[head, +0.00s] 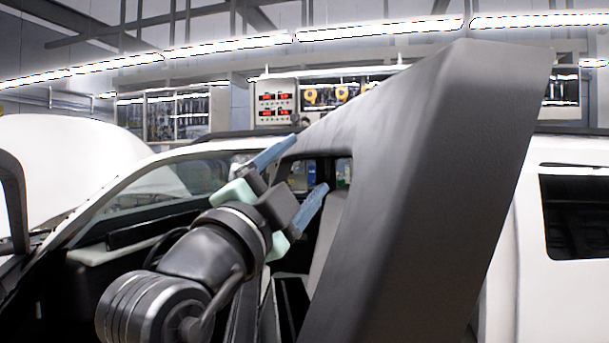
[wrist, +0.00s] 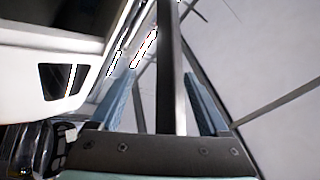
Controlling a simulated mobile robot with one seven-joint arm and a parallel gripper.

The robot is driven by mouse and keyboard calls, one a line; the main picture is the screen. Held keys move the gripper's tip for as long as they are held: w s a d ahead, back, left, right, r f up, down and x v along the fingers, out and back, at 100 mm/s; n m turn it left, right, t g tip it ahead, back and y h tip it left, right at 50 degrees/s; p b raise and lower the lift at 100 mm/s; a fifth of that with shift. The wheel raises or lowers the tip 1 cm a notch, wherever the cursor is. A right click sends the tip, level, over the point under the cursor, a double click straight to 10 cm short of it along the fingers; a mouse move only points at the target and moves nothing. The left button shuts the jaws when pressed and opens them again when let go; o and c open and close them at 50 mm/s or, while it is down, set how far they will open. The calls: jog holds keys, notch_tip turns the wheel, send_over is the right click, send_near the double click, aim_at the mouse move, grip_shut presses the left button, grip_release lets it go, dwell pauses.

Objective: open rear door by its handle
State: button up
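A large dark panel (head: 440,170), which looks like the open rear door's upper frame, stands out from the white car toward the head camera. My gripper (head: 312,161) is at its left side, with two blue fingers spread apart. In the wrist view the gripper (wrist: 160,72) is also open. A dark upright bar (wrist: 171,60), probably the door frame's edge, shows between the fingers, with gaps on both sides. I cannot tell whether any finger touches it. The door handle is not visible in either view.
The white car body (head: 527,220) lies behind the panel at the right. Its raised white hood (head: 70,160) is at the far left. Seats and the dark cabin show behind my arm. A wall panel with red displays (head: 276,102) stands at the back.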

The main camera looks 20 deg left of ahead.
jog(key=a+b+v, duration=0.1)
jog(key=b+v, duration=0.6)
jog(key=v, duration=0.5)
dwell(0.7)
jog(key=shift+f, duration=0.1)
dwell(0.7)
